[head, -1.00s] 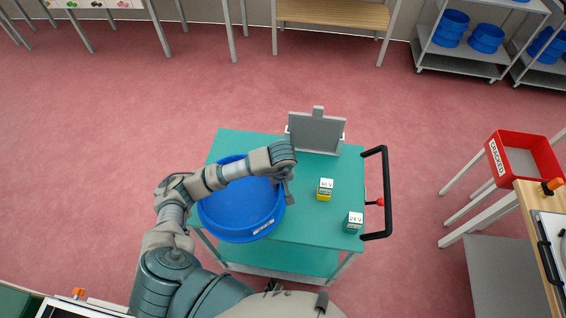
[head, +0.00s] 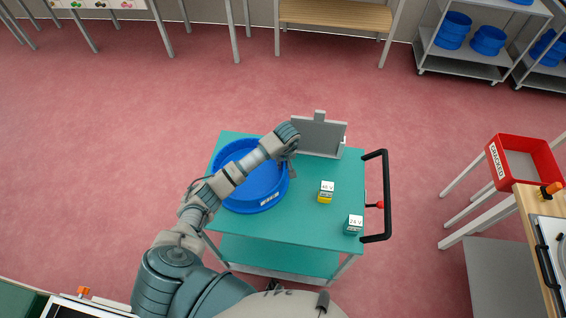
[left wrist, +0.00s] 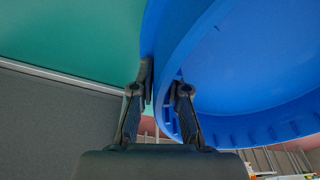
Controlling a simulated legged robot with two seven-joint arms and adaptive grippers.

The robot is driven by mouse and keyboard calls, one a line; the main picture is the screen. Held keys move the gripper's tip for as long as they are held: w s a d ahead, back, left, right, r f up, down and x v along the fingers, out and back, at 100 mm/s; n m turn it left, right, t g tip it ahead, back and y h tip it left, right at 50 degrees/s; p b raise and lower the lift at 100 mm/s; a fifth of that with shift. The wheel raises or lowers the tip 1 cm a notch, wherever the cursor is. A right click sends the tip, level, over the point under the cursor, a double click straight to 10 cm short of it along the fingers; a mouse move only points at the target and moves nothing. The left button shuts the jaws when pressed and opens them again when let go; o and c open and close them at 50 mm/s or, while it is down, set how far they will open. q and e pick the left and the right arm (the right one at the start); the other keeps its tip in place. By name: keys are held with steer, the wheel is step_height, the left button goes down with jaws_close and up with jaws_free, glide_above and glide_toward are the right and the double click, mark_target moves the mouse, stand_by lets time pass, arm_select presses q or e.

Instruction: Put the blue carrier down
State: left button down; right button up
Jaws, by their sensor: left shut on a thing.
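The blue carrier (head: 238,190) is a round, shallow tub with a small white label on its near rim. It is over the left part of the teal cart top (head: 297,228); I cannot tell whether it touches the surface. My left gripper (head: 291,165) is at the carrier's right rim, and my forearm hides part of the inside. In the left wrist view the gripper (left wrist: 160,95) is shut on the carrier's wall (left wrist: 180,50), one finger on each side. The carrier looks empty where it shows. My right gripper is out of view.
A grey upright panel (head: 318,135) stands at the cart's back. A black handle (head: 386,195) is on the right side. A red bin (head: 525,160) stands farther right.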

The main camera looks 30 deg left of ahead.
arm_select(q)
steer(key=c, duration=1.2)
jaws_free()
steer(key=shift+r, duration=0.1)
steer(key=r, duration=0.4)
steer(key=d+r+b, duration=0.1)
steer(key=r, duration=0.3)
steer(key=s+r, duration=0.1)
steer(key=r, duration=0.2)
steer(key=shift+s+d+r, duration=0.1)
steer(key=shift+d+r, duration=0.1)
steer(key=shift+r, duration=0.2)
steer(key=shift+f, duration=0.1)
